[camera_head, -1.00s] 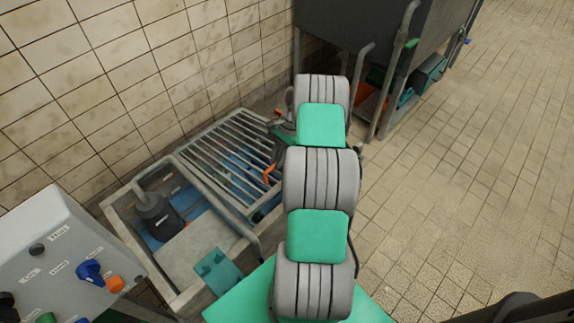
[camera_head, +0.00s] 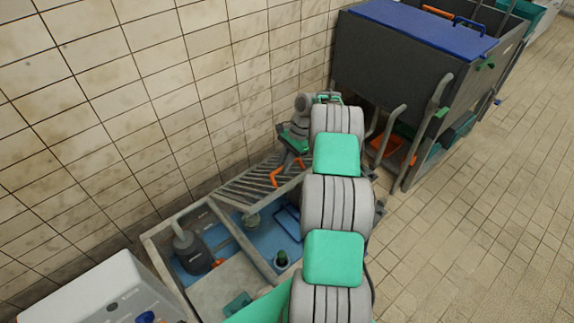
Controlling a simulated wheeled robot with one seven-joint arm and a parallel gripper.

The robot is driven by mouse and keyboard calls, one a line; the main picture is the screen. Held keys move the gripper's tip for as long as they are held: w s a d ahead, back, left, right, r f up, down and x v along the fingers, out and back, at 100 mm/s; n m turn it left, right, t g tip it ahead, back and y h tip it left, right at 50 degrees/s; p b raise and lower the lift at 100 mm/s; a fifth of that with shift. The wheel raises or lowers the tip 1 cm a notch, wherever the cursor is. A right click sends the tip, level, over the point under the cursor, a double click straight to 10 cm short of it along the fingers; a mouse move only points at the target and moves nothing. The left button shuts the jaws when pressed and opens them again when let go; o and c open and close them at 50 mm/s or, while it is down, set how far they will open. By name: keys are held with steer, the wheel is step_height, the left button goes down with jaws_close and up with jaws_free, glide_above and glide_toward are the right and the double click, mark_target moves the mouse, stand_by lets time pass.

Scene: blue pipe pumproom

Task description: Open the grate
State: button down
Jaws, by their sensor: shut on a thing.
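The grate (camera_head: 250,187) is a grey barred panel at the far end of the sunken pit by the tiled wall. It looks narrow and foreshortened, off most of the pit opening, as if raised; its exact tilt is hard to tell. My gripper (camera_head: 287,170), with orange fingers, is shut on the grate's upper right part. The arm's links hide the pit's right side and part of the grate. The open pit (camera_head: 168,268) shows a blue floor below.
In the pit are a dark pump (camera_head: 193,252) with a grey pipe and a small green-topped fitting (camera_head: 282,259). A dark cabinet (camera_head: 400,65) with a blue top stands behind. A control box (camera_head: 95,300) is at lower left. The tiled floor (camera_head: 480,210) at right is clear.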

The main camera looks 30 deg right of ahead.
steer(key=shift+a+f, duration=0.15)
steer(key=shift+f, duration=0.05)
steer(key=c, duration=1.8)
jaws_free()
steer(key=shift+c, duration=0.2)
steer(key=shift+o, duration=1.4)
steer(key=shift+w, duration=0.1)
steer(key=shift+o, duration=0.8)
steer(key=shift+d, duration=0.2)
steer(key=shift+r, duration=0.1)
steer(key=p+v, duration=0.2)
steer(key=v, duration=0.5)
steer(key=shift+d+r, duration=0.15)
steer(key=shift+r, duration=0.2)
steer(key=shift+s+f, duration=0.1)
steer(key=shift+s, duration=0.15)
